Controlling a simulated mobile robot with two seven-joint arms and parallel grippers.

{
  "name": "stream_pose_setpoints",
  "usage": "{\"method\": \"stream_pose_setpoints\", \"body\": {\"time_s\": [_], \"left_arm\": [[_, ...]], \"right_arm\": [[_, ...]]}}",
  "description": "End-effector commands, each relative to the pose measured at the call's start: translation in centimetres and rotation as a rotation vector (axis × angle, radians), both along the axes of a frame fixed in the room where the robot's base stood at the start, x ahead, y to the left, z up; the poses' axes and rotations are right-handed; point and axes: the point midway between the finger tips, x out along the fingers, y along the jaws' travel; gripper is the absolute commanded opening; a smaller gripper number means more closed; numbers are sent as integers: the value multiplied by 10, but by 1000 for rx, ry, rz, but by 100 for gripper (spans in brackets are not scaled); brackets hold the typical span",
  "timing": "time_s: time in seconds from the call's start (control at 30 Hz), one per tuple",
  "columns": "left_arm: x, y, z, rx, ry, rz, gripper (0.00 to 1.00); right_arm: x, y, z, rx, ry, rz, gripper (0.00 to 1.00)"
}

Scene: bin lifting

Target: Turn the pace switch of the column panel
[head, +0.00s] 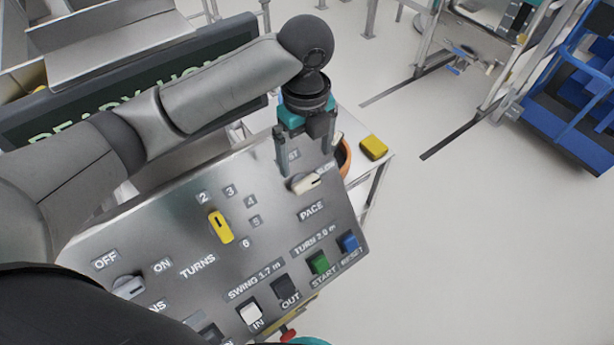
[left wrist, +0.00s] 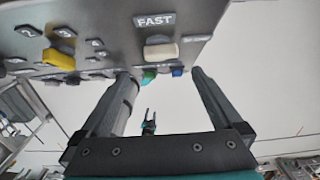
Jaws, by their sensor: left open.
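The column panel (head: 180,235) is a tilted grey metal plate. The pace switch (head: 305,183) is a cream-coloured knob near its upper right corner, above the PACE label (head: 311,211). The knob's long side lies toward the SLOW label (head: 325,169); the FAST label is partly hidden by a finger. My left gripper (head: 306,160) is open and empty beside the switch, its fingers apart. In the left wrist view the switch (left wrist: 161,52) sits below the FAST label (left wrist: 154,20), beyond the fingertips and not between them. My right gripper (left wrist: 149,121) shows small there.
A yellow turns switch (head: 221,227), a grey off/on knob (head: 128,287) and several push buttons are on the same panel. A yellow block (head: 373,148) and an orange round container (head: 344,157) are on a table behind. A blue cart (head: 575,110) stands far right; floor between is clear.

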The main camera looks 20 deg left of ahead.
Motion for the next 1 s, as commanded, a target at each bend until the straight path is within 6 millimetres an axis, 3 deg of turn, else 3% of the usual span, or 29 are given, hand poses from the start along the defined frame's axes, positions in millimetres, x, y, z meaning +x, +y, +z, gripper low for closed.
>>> {"method": "stream_pose_setpoints", "body": {"time_s": [0.2, 0.43, 0.87, 1.0], "left_arm": [[-1, 0, -49, 1, 4, 1, 100], [0, 0, -82, 0, 1, 1, 100], [0, 0, -93, -1, -1, -1, 100], [0, 0, -93, -1, -1, 0, 85]], "right_arm": [[4, 0, 3, 0, -6, 0, 50], [8, 1, 6, 2, -15, 1, 50], [9, 1, 7, 2, -16, 1, 50], [9, 1, 7, 2, -16, 2, 50]]}}
